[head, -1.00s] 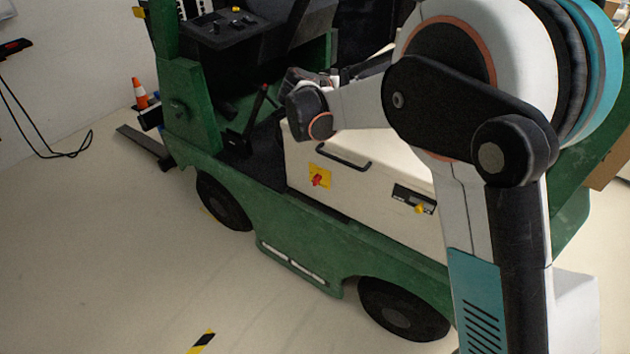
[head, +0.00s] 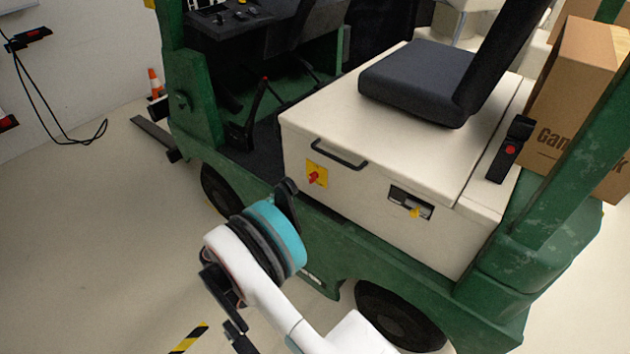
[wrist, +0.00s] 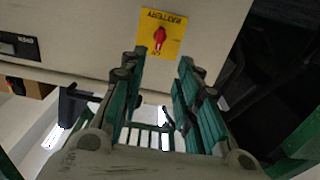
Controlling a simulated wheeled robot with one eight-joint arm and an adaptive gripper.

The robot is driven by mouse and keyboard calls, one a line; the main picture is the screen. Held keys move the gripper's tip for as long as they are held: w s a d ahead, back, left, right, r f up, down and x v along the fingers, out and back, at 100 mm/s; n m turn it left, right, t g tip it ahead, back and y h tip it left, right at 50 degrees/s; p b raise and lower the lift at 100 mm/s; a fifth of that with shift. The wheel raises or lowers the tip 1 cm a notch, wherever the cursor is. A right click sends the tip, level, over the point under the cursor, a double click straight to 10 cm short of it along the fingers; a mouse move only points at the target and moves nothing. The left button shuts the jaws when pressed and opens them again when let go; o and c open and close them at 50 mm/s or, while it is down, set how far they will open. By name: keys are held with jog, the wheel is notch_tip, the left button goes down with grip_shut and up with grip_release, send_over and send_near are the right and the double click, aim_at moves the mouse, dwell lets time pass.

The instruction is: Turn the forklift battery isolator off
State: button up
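The battery isolator is a red rotary knob (head: 314,177) on a yellow plate (head: 322,167), set in the cream side panel of the green forklift. In the wrist view the red knob (wrist: 159,37) stands roughly upright on its yellow plate (wrist: 175,29), with BATTERY lettering upside down. My gripper (wrist: 163,60) is open and empty, its two fingers spread and pointing toward the plate. The knob lies just beyond the fingertips, between their lines, with no visible contact. In the head view my arm hides most of the gripper.
A black handle (head: 338,154) is beside the plate, and a recessed black panel with a yellow part (head: 410,203) is further right. The green forklift frame (head: 330,238) runs below the panel. A cardboard box (head: 577,110) stands behind. Open floor (head: 100,230) lies to the left.

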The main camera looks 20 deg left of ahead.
aim_at(310, 179)
jog(key=b+x, duration=0.3)
jog(key=x, duration=0.9)
jog(key=shift+d+f+b, duration=0.1)
jog(key=shift+d+b, duration=0.05)
jog(key=shift+b, duration=0.15)
jog(key=shift+x, duration=0.8)
grip_shut()
